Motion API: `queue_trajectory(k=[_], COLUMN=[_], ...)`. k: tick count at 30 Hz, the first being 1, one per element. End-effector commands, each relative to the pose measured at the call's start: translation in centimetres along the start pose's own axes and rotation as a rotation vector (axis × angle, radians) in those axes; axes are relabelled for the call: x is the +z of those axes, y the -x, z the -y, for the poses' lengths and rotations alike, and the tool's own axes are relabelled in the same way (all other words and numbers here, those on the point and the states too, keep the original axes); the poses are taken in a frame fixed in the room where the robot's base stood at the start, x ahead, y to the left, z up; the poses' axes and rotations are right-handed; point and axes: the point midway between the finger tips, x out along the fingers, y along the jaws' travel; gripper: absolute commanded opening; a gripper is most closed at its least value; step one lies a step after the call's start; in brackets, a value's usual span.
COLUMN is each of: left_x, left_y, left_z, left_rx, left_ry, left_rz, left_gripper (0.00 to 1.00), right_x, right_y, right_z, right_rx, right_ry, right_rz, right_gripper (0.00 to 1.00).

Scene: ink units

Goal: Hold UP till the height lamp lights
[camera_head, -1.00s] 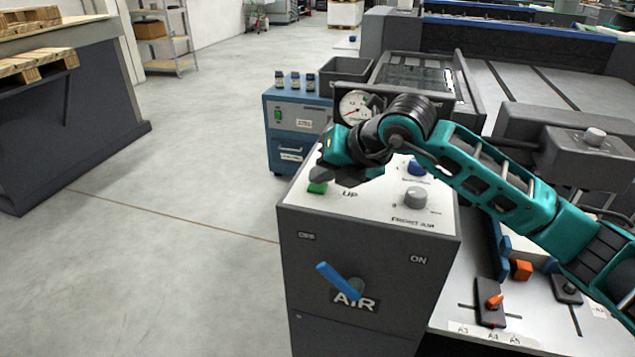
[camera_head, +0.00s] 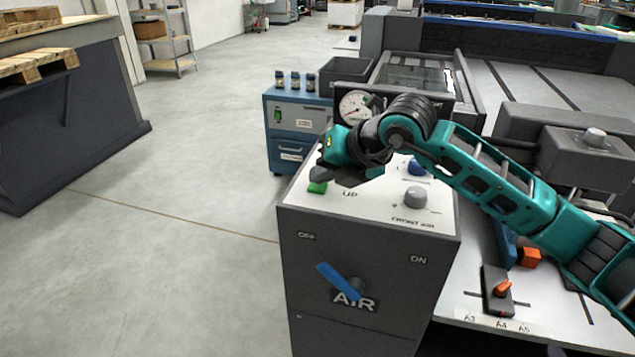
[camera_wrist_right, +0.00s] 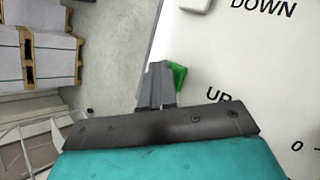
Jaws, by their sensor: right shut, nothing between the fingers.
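The grey control box has a white top panel (camera_head: 375,205) with a green UP button (camera_head: 317,187) near its left edge. My right gripper (camera_head: 325,172) is shut and empty, with its tip at the button. In the right wrist view the shut fingers (camera_wrist_right: 157,85) overlap the green button (camera_wrist_right: 179,73), which shows beside them; contact and press depth are hidden. "UP" and "DOWN" are printed on the panel there. I cannot make out a height lamp or tell whether one is lit. My left gripper is not in view.
A grey FRONT AIR knob (camera_head: 415,197) and a blue knob (camera_head: 417,167) share the panel. A blue AIR lever (camera_head: 339,281) is on the box front. A round gauge (camera_head: 355,106) stands behind. A white board with an orange-handled selector (camera_head: 497,290) lies at right. Floor at left is clear.

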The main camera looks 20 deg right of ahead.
Motion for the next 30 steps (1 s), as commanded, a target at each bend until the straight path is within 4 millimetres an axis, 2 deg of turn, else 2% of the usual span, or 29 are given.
queue_trajectory(k=[23, 30], left_x=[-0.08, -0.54], left_y=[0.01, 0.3], left_z=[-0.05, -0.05], left_rx=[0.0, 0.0], left_ry=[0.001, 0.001], left_rz=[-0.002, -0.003], left_gripper=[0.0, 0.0], right_x=[-0.13, 0.3], right_y=[-0.1, 0.46], right_z=[0.11, -0.32], right_rx=[-0.003, -0.002], right_ry=[-0.001, -0.001], right_rz=[-0.004, -0.003], right_gripper=[0.0, 0.0])
